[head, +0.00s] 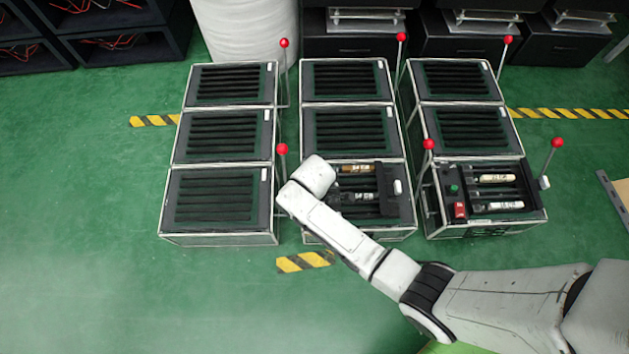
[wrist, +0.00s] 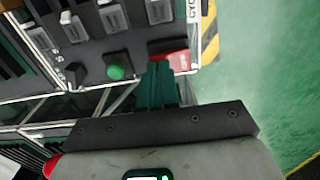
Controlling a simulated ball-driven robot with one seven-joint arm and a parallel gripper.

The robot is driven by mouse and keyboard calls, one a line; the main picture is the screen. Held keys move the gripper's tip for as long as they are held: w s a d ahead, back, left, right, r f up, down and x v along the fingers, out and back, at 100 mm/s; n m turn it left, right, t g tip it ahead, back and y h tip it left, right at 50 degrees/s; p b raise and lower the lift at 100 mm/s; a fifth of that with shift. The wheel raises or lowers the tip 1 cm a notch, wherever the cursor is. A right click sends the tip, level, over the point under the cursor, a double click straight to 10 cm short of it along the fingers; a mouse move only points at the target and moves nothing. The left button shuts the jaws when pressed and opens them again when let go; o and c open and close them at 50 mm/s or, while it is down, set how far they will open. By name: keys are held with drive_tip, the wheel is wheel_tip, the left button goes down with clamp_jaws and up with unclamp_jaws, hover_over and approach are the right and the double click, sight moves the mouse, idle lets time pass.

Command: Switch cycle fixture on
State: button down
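The fixture under my wrist is the front middle box (head: 402,226) in the head view, with dark slats and labelled cylinders. My arm hides its left part there. In the wrist view a panel (wrist: 85,58) carries a round green button (wrist: 115,72), a dark knob (wrist: 76,73) and a red-and-black switch (wrist: 181,60), beside a partly visible label starting "CYC". My gripper (wrist: 158,68) has dark green fingers, close together with nothing visible between them. Their tips overlap the red switch's near edge; I cannot tell whether they touch. The head view hides the gripper.
Another lever (head: 428,144) rises right of the middle box. The front right box (head: 487,222) also has a green button and a red switch. Green floor is open at left.

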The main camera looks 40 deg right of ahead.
drive_tip(key=shift+f, duration=0.25)
wheel_tip(320, 180, up, 7)
drive_tip(key=p, duration=0.7)
drive_tip(key=shift+r+p, duration=0.1)
drive_tip(key=shift+p, duration=0.2)
idle(0.6)
drive_tip(key=s+d+r+m+t, duration=0.1)
drive_tip(key=s+d+r+m, duration=0.4)
drive_tip(key=s+r, duration=0.4)
drive_tip(key=s+d+r+m, duration=0.3)
drive_tip(key=s+r+m, duration=0.35)
drive_tip(key=r, duration=0.35)
wheel_tip(320, 180, up, 25)
drive_tip(key=s+p, duration=0.1)
drive_tip(key=p, duration=2.3)
drive_tip(key=shift+r+p, duration=0.15)
drive_tip(key=shift+p, duration=0.15)
